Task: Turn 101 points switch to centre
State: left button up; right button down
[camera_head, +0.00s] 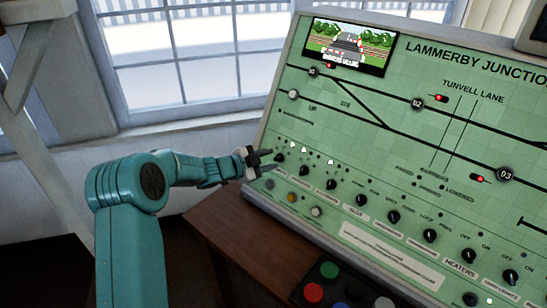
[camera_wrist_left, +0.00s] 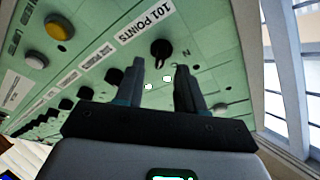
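The 101 points switch is a black rotary knob (camera_wrist_left: 160,48) on the green panel, beside a white "101 POINTS" label (camera_wrist_left: 146,26) in the left wrist view. Its pointer end points down the picture, towards my gripper. An "N" mark is to its right. In the head view it appears to be the leftmost knob (camera_head: 280,157) of the lower row. My left gripper (camera_wrist_left: 160,66) is open, its two dark fingers apart and nothing between them. The knob shows just beyond the fingertips, between their lines. In the head view the left gripper (camera_head: 260,160) is at the panel's left edge. My right gripper is not in view.
More black knobs, such as the heaters knob (camera_head: 468,255), run along the panel to the right. Amber (camera_head: 292,197) and white (camera_head: 316,211) buttons sit below the switch. A small screen (camera_head: 349,46) is above. A wooden desk (camera_head: 235,240) with coloured buttons lies below.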

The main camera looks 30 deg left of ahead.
aim_at(279, 157)
pick_arm(q)
jog(key=shift+x, duration=1.2)
grip_shut()
jog(key=shift+n, duration=0.4)
jog(key=n+y, duration=0.1)
jog(key=n, duration=0.3)
jog(key=shift+f+t, duration=0.1)
jog(key=shift+t, duration=0.3)
jog(key=shift+n+y+b, duration=0.65)
jog(key=shift+n+y, duration=0.05)
jog(key=shift+n, duration=1.9)
